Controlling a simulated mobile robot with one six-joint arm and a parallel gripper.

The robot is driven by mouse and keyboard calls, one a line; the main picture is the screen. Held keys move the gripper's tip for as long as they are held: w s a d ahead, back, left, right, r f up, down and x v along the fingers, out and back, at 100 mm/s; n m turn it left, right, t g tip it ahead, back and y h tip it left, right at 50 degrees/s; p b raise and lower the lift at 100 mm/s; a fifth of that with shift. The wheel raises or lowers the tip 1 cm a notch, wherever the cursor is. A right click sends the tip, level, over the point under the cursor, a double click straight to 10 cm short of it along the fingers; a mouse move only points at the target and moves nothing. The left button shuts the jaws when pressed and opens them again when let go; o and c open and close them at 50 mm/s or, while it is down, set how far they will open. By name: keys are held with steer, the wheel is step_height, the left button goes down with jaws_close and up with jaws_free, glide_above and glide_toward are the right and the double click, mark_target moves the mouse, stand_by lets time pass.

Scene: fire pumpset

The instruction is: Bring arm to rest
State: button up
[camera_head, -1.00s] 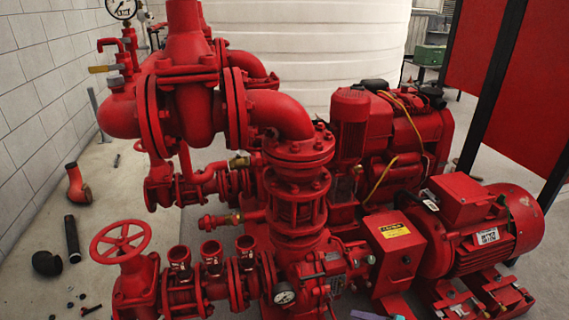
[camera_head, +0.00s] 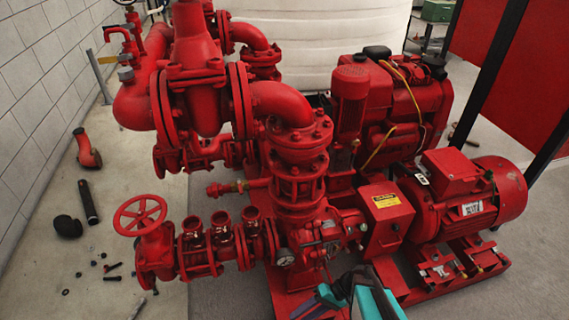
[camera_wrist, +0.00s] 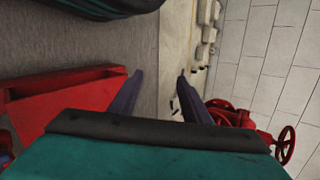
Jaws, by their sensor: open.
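My gripper (camera_head: 318,302) shows at the bottom edge of the head view, with a teal and black body and purple fingers. It is in front of the red pumpset (camera_head: 300,170). In the wrist view my gripper (camera_wrist: 158,80) has its two fingers spread apart, with only floor visible between them. It is open and empty. Most of my arm is out of view.
A red handwheel (camera_head: 140,215) stands at the pumpset's left front, and a red motor (camera_head: 470,200) is at right. Loose pipe pieces (camera_head: 88,202) and bolts lie on the left floor near the block wall (camera_head: 45,80). A white tank (camera_head: 320,45) stands behind.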

steer(key=s+d+r+g+h+p, duration=0.1)
steer(key=s+r+g+h+p, duration=0.25)
steer(key=s, duration=0.55)
steer(key=s+d+f+m+t+h, duration=0.1)
steer(key=d+f+m+t+h, duration=0.1)
steer(key=d+h, duration=0.4)
steer(key=d, duration=0.3)
steer(key=shift+s+d, duration=0.15)
steer(key=shift+d, duration=0.1)
steer(key=shift+c, duration=1.4)
steer(key=shift+s, duration=0.15)
